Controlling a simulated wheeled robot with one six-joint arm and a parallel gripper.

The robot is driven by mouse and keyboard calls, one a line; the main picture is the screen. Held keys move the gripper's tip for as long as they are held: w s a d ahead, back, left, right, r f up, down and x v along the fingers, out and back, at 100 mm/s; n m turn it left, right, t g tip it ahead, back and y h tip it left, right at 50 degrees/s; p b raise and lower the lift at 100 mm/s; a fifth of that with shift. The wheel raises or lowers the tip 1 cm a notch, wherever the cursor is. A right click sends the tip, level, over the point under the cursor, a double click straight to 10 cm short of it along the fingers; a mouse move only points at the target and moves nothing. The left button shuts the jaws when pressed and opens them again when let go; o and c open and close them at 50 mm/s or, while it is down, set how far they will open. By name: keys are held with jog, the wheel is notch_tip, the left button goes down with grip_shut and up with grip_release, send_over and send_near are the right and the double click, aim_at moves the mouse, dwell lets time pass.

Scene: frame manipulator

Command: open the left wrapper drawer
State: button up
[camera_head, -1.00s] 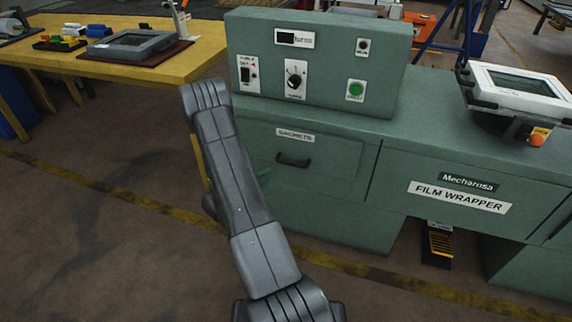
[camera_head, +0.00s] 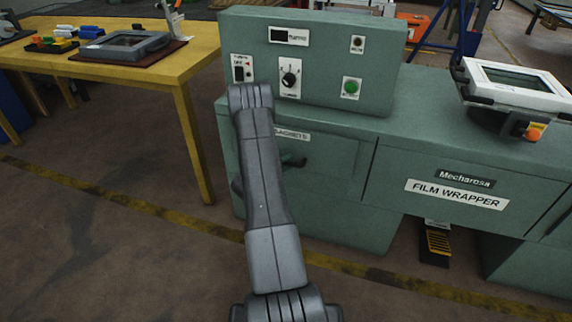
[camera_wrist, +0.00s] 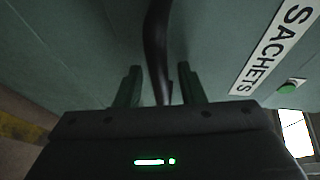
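The left wrapper drawer (camera_head: 330,170) is a green front marked SACHETS, below the control box. It looks shut, flush with the cabinet. Its dark handle (camera_head: 294,161) is partly hidden behind my arm in the head view. In the wrist view the handle (camera_wrist: 157,45) runs up between the two fingers of my gripper (camera_wrist: 161,88). The fingers are apart, with a visible gap to the handle on each side. The SACHETS label (camera_wrist: 277,47) is to the right. In the head view my gripper is mostly hidden behind my arm.
The control box (camera_head: 318,62) with knob and green button stands on the wrapper above the drawer. A tilted screen (camera_head: 515,88) is at the right. A yellow table (camera_head: 190,55) is at the left. The floor in front of the drawer is clear.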

grip_shut()
jog(key=shift+s, duration=0.1)
jog(key=s+a, duration=0.3)
jog(key=s, duration=0.8)
jog(key=s+a+p, duration=0.1)
jog(key=s+a, duration=0.3)
jog(key=s, duration=0.7)
jog(key=shift+a, duration=0.15)
grip_release()
jog(key=shift+s, duration=0.1)
jog(key=p+v, duration=0.2)
jog(key=v, duration=1.1)
jog(key=shift+s+a, duration=0.25)
